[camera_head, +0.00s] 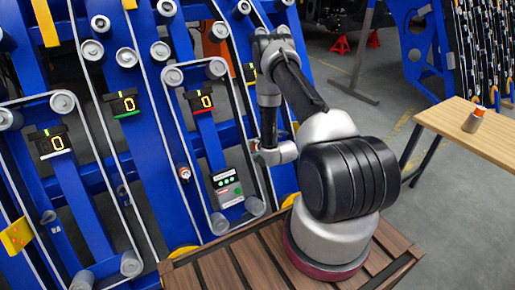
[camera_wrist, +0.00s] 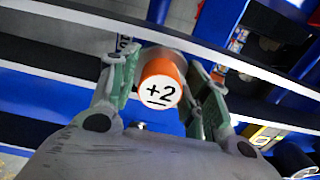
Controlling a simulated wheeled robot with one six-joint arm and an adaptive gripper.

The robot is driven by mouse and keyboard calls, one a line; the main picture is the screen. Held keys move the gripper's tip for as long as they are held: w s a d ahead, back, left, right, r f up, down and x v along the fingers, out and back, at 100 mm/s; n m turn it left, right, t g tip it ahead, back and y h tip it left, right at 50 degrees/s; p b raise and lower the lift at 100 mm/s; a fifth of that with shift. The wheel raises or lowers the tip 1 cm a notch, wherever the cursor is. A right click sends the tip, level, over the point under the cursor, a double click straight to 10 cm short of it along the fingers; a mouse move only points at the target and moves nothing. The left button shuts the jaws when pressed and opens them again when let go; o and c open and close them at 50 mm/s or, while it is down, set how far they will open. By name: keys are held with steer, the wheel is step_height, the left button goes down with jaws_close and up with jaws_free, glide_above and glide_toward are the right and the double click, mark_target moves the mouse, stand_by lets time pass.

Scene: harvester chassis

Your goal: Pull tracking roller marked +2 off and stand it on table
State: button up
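The tracking roller marked +2 (camera_wrist: 160,88) shows in the wrist view with its white end face toward me and an orange band behind it. A grey cylindrical part runs back from it. My gripper (camera_wrist: 163,68) has one green-padded finger on each side of the roller. A gap shows at the right finger; the left finger is very close, and I cannot tell whether it touches. In the head view my arm reaches to the blue frame, and the fingers and this roller cannot be made out. The wooden table (camera_head: 465,138) stands at the right.
A grey roller with an orange top (camera_head: 473,120) stands on the table, with bare wood around it. The blue chassis frame (camera_head: 75,185) carries belts, grey rollers and displays reading 0 (camera_head: 207,102). Slatted wood (camera_head: 225,268) lies by my arm's base.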

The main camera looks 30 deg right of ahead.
steer(key=v, duration=1)
steer(key=shift+s+r, duration=0.25)
steer(key=shift+r, duration=0.1)
stand_by(1.3)
stand_by(0.7)
steer(key=w+a+r, duration=0.3)
steer(key=a+r, duration=0.5)
steer(key=r, duration=0.1)
steer(key=w+a+r, duration=0.3)
steer(key=a+r, duration=0.5)
steer(key=r, duration=0.2)
steer(key=s, duration=0.1)
steer(key=s+r, duration=0.1)
steer(key=s, duration=0.1)
steer(key=s+a+r, duration=0.1)
steer(key=shift+s+a+r, duration=0.1)
steer(key=shift+s+r, duration=0.05)
steer(key=shift+s, duration=0.25)
